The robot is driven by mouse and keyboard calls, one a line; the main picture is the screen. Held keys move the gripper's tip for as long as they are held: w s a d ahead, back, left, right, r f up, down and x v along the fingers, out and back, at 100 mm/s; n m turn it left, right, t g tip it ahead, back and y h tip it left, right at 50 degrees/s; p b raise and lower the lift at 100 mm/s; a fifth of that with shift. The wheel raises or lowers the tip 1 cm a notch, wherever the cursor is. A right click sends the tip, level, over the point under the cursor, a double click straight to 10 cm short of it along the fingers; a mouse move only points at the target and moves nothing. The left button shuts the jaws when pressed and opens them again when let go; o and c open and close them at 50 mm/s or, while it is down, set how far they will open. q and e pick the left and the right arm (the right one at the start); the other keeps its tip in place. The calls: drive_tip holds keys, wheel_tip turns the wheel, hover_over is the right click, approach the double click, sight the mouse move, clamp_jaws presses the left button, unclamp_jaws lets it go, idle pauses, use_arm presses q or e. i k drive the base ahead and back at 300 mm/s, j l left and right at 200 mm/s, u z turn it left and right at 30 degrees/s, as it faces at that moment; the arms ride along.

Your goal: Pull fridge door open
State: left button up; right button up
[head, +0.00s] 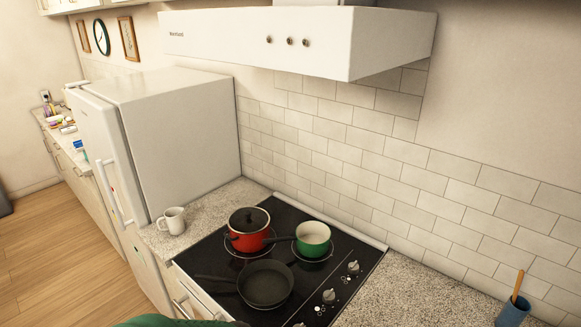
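The white fridge (185,125) stands at the left, beyond the counter. Its door (112,140) faces left and is seen at a steep angle; it looks shut against the body. A long white upright handle (108,190) is on the door's front. Small coloured marks show on the door. Neither of my grippers is in view, so nothing is seen touching the handle.
A stove (207,250) holds a red lidded pot (249,238), a green pot (313,236) and a dark pan (266,288). A white mug (172,220) stands beside the fridge. A range hood (290,38) hangs above. Wooden floor (50,240) at the left is clear.

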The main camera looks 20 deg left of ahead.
sight(99, 122)
drive_tip(key=u, duration=1.95)
